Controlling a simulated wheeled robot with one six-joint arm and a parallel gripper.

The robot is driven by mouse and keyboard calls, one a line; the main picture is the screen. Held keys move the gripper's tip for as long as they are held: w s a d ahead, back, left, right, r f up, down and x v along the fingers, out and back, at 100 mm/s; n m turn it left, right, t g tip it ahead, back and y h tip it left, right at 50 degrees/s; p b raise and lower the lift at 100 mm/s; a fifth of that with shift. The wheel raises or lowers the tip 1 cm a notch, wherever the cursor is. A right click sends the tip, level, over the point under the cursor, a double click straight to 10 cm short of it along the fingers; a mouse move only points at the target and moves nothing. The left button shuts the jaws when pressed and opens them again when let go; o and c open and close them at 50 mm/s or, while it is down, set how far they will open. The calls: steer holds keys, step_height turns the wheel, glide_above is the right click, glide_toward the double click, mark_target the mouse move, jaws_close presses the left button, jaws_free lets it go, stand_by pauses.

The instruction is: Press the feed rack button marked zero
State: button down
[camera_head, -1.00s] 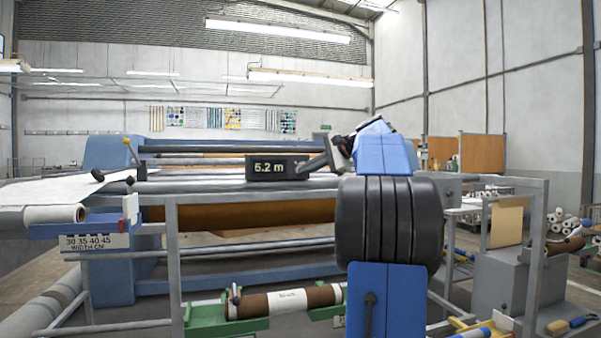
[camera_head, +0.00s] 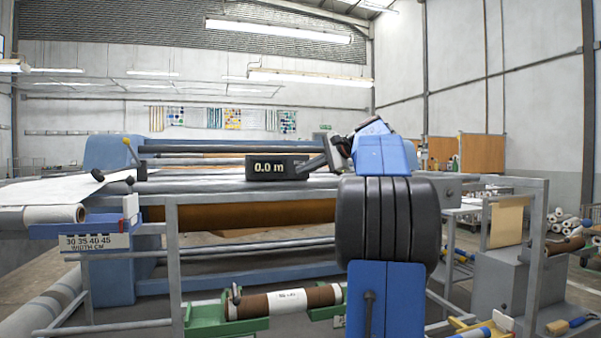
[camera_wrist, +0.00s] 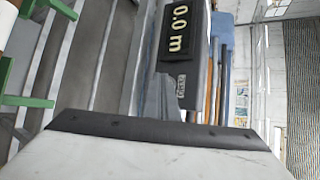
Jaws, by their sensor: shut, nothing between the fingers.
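The counter box (camera_head: 277,168) sits on the feed rack's top rail, and its display reads 0.0 m. It also shows in the wrist view (camera_wrist: 178,30), turned on its side. A small lettered label (camera_wrist: 181,86) is on the box beside the display; its letters are too small to read surely. My gripper (camera_head: 308,170) is shut and empty, with its tip at the right end of the box. In the wrist view the grey fingertips (camera_wrist: 168,97) lie against or just in front of the label end. The button itself is hidden behind them.
The rack's grey rails (camera_head: 250,186) run below the box. A green cradle (camera_head: 212,320) holds a brown roll (camera_head: 287,302) low in front. A white roll (camera_head: 55,214) and a width scale (camera_head: 95,242) are at left. A grey cabinet (camera_head: 502,287) stands at right.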

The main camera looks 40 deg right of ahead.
steer(key=shift+s, duration=0.1)
steer(key=shift+s+a, duration=0.35)
steer(key=shift+s, duration=0.3)
stand_by(0.3)
steer(key=s, duration=0.1)
steer(key=s+a, duration=0.1)
steer(key=s, duration=0.1)
steer(key=s+a, duration=0.1)
steer(key=shift+s+a, duration=0.1)
steer(key=shift+s, duration=0.15)
stand_by(0.9)
